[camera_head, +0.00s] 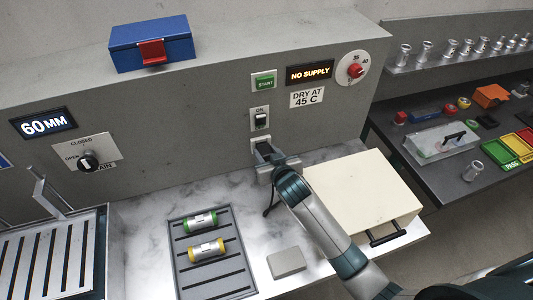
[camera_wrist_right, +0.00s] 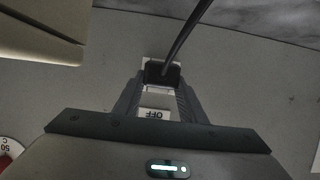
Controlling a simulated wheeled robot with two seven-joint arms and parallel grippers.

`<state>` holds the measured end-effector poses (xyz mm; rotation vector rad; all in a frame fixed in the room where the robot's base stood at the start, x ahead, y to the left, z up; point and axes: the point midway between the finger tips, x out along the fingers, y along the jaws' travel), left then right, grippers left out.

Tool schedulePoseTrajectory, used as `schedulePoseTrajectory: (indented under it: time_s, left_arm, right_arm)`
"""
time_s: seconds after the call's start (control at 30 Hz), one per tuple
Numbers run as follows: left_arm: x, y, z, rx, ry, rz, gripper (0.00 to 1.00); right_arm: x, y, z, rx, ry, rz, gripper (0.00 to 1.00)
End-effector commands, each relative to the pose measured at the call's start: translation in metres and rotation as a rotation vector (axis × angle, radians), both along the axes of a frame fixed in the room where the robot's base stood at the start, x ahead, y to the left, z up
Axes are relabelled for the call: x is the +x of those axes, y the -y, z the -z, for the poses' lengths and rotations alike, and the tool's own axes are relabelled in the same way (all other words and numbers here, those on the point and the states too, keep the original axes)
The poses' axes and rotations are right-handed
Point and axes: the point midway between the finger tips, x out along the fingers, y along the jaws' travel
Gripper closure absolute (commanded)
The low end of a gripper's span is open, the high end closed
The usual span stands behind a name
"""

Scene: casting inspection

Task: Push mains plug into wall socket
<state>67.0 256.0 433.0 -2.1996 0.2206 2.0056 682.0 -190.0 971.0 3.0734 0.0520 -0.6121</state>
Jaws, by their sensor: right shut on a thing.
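The display (camera_head: 309,73) reads NO SUPPLY. My left gripper is not in view.
A cream drawer box (camera_head: 360,190) stands right of my right forearm. A grey rack (camera_head: 190,258) with green and yellow-banded cylinders and a grey block (camera_head: 286,262) lie on the marble worktop. A blue box (camera_head: 150,43) sits on the ledge above.

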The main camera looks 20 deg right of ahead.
Motion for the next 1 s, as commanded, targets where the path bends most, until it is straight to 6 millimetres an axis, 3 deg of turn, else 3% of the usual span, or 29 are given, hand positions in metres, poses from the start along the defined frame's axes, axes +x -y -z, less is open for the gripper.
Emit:
schedulePoseTrajectory:
  time_s: [0.33,0.37,0.43,1.0]
  left_arm:
    - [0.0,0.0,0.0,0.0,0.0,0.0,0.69]
    - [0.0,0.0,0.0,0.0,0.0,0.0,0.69]
    - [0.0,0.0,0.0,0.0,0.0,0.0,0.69]
    - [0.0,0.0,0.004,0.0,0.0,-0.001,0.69]
  right_arm:
    - [0.005,0.0,-0.002,0.0,0.003,0.0,0.86]
    - [0.005,0.0,-0.002,0.0,0.003,0.0,0.58]
    - [0.005,0.0,-0.002,0.0,0.003,0.0,0.41]
    - [-0.005,0.0,-0.003,0.001,0.0,0.0,0.41]
